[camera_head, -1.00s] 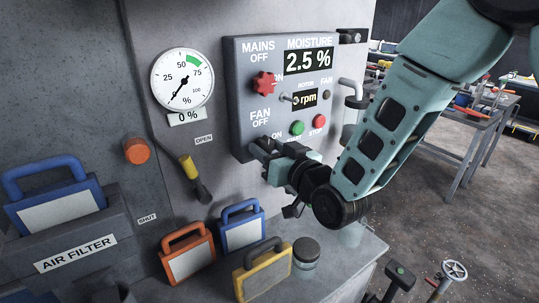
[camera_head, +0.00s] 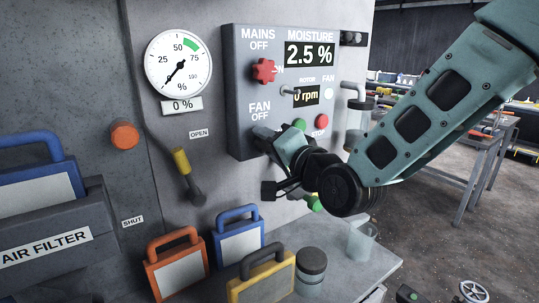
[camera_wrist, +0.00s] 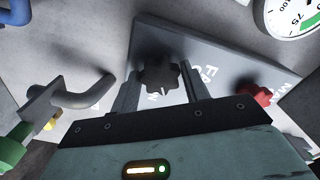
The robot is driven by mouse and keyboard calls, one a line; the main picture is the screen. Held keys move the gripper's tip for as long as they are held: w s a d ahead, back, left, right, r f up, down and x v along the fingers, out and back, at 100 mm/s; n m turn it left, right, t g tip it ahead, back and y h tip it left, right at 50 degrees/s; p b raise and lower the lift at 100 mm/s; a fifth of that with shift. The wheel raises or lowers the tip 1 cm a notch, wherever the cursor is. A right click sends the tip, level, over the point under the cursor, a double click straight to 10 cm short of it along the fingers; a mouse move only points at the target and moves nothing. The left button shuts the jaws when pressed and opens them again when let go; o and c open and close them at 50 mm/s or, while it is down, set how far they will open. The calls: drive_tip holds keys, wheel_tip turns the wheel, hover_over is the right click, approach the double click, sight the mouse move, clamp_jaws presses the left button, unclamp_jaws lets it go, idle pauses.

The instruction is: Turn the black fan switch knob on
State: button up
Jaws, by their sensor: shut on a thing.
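The black fan switch knob (camera_wrist: 158,78) shows in the wrist view as a dark star-shaped knob on the grey control panel (camera_wrist: 225,85). My gripper (camera_wrist: 162,72) has one finger on each side of the knob and is shut on it. In the head view my gripper (camera_head: 268,137) is at the lower left of the panel (camera_head: 238,90), just below the FAN OFF label, and hides the knob. The small FAN lamp (camera_head: 328,93) at the panel's right looks pale.
A red star knob (camera_head: 264,71) sits above, with green (camera_head: 298,124) and red (camera_head: 321,121) buttons to the right. A yellow-handled lever (camera_head: 182,162) is left of the panel.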

drive_tip(key=m+b, duration=0.2)
drive_tip(key=m, duration=0.3)
drive_tip(key=shift+m, duration=0.4)
idle(0.4)
drive_tip(key=o, duration=0.9)
drive_tip(key=shift+o, duration=0.2)
